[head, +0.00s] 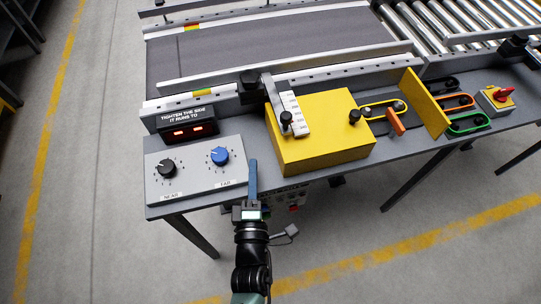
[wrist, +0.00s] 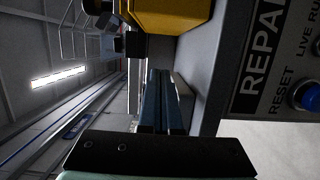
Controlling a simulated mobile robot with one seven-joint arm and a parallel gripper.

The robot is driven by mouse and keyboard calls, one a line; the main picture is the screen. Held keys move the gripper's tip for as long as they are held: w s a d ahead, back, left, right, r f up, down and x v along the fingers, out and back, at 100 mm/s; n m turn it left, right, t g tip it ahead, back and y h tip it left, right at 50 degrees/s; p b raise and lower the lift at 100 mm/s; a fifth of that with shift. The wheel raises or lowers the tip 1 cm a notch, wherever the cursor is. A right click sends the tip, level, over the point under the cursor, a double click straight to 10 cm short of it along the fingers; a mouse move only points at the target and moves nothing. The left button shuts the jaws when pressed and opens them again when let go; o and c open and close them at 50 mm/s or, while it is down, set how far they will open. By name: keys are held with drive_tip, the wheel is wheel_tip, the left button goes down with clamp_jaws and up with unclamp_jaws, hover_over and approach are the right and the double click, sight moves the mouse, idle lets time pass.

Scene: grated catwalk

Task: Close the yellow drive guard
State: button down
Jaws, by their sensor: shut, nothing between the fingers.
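The yellow drive guard appears as a yellow box (head: 320,130) on the front of the bench and an upright yellow panel (head: 425,103) to its right. The panel stands on edge, with pulleys and an orange lever (head: 395,121) exposed between it and the box. A yellow body also shows at the top of the wrist view (wrist: 172,14). My gripper (head: 253,166) is shut and empty, with blue fingers at the bench's front edge, left of the box and apart from the panel. The fingers also show in the wrist view (wrist: 164,78).
A grey control box (head: 196,172) with black and blue knobs lies left of my gripper. Coloured belt loops (head: 468,121) and a red switch (head: 503,95) sit right of the panel. A conveyor belt (head: 280,45) runs behind. The floor in front is mostly clear.

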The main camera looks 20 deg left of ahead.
drive_tip(key=w, duration=0.3)
drive_tip(key=shift+a+r, duration=0.15)
drive_tip(key=shift+r, duration=0.05)
drive_tip(key=shift+w+d+p, duration=0.5)
drive_tip(key=shift+d+p, duration=0.15)
drive_tip(key=shift+d, duration=0.25)
drive_tip(key=shift+w+d+f, duration=0.15)
drive_tip(key=shift+w+d, duration=0.15)
drive_tip(key=shift+d, duration=0.15)
